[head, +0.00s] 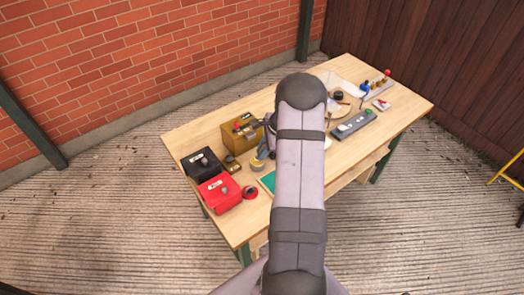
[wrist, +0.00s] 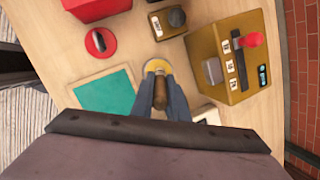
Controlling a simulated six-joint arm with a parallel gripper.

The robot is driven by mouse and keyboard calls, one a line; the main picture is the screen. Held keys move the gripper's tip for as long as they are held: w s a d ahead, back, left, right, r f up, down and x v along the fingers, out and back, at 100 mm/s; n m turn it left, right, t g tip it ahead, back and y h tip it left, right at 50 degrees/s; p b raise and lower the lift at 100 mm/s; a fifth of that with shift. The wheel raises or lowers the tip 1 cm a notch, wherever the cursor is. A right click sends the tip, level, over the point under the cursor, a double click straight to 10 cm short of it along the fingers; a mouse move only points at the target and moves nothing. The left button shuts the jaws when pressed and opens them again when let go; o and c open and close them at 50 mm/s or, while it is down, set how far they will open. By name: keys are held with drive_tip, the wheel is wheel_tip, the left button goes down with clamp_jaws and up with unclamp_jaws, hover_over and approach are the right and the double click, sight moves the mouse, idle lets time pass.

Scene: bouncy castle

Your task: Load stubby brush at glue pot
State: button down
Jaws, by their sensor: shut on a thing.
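My gripper (wrist: 160,88) is shut on a stubby brown handle (wrist: 160,97), which I take to be the brush. The handle stands between the two blue-grey fingers; its bristles are hidden. A yellow round thing (wrist: 152,66) shows just beyond the fingertips, around or under the handle's far end; I cannot tell if it touches. It also shows in the head view (head: 257,165). I cannot make out for certain which thing is the glue pot; a small dark pot (head: 337,95) stands on a round tray at the far part of the bench. My arm hides part of the bench.
A mustard box with a red knob (wrist: 236,75) stands right of the gripper. A small brown box with a dark knob (wrist: 167,22), a red disc (wrist: 100,42) and a green mat (wrist: 106,93) lie around. Red (head: 220,194) and black (head: 201,166) boxes stand at the bench's left end.

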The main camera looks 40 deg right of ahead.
drive_tip(key=shift+r+p, duration=2.9)
drive_tip(key=shift+r, duration=0.6)
drive_tip(key=shift+a+n+y, duration=0.15)
drive_tip(key=shift+n+y, duration=0.15)
drive_tip(key=shift+n, duration=0.6)
drive_tip(key=s+a+r+n+g+y, duration=0.1)
drive_tip(key=s+a+n+g, duration=0.4)
drive_tip(key=s+a+n, duration=0.7)
drive_tip(key=w+a+r+n, duration=0.2)
drive_tip(key=a+n, duration=0.2)
drive_tip(key=a, duration=0.3)
drive_tip(key=w+a+r+n+g+h, duration=0.1)
drive_tip(key=w+a+r+n, duration=0.1)
drive_tip(key=a+n, duration=0.3)
drive_tip(key=shift+w+a+r+g, duration=0.3)
drive_tip(key=shift+a+r, duration=0.3)
drive_tip(key=shift+a, duration=0.3)
